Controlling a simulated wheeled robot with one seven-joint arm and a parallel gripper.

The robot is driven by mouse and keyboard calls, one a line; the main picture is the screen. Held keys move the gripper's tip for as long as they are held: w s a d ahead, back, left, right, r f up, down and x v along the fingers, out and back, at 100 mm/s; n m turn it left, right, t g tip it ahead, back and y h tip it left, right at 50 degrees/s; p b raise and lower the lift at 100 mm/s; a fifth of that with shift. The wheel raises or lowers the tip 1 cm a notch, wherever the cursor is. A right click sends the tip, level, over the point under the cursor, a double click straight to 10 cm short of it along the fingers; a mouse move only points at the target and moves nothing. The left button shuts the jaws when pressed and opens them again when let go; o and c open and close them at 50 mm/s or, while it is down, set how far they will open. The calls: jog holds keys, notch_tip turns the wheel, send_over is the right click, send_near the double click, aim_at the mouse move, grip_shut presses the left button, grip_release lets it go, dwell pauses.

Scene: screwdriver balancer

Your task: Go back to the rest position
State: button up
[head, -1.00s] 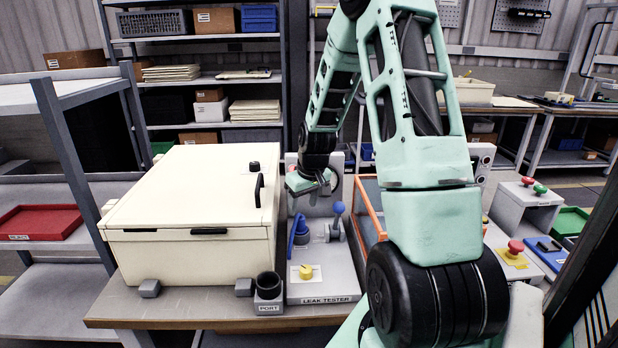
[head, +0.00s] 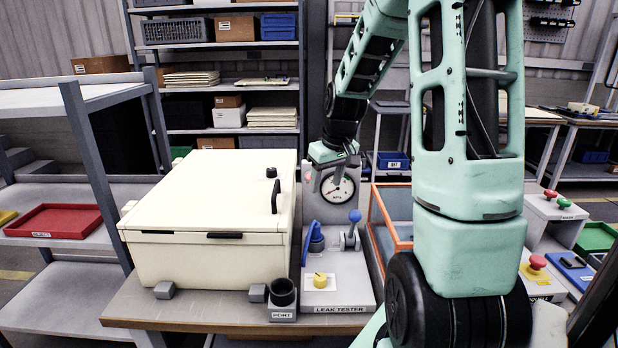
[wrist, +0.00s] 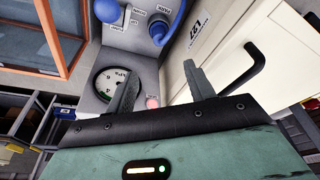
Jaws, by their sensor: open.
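My gripper (head: 334,172) hangs at the end of my raised arm, in front of the gauge panel of the leak tester (head: 338,297) in the head view. In the wrist view my gripper (wrist: 163,88) shows two fingers spread apart with nothing between them. The leak tester's round gauge (head: 337,189) is partly behind the gripper in the head view; the gauge also shows in the wrist view (wrist: 112,85).
A large cream box (head: 205,262) with a black handle stands left of the tester, beside a black port cup (head: 284,292). An orange-framed bin (head: 382,215) is to the right. A grey shelf with a red tray (head: 55,220) stands far left.

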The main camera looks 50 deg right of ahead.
jog(key=a, duration=0.4)
jog(key=w+a+n, duration=0.1)
jog(key=a, duration=0.3)
jog(key=w+a+n+y, duration=0.1)
jog(key=a, duration=0.3)
jog(key=shift+w+a, duration=0.2)
jog(key=s+a+n+g, duration=0.1)
jog(key=s+a+n, duration=0.1)
jog(key=a, duration=0.6)
jog(key=s+a+n, duration=0.2)
jog(key=a, duration=0.6)
jog(key=s+a+n+g, duration=0.2)
jog(key=s+a+n, duration=0.2)
jog(key=s+a, duration=1)
jog(key=s+f, duration=0.1)
jog(key=s, duration=0.1)
jog(key=shift+s+a+n, duration=0.2)
jog(key=shift+s+n, duration=0.2)
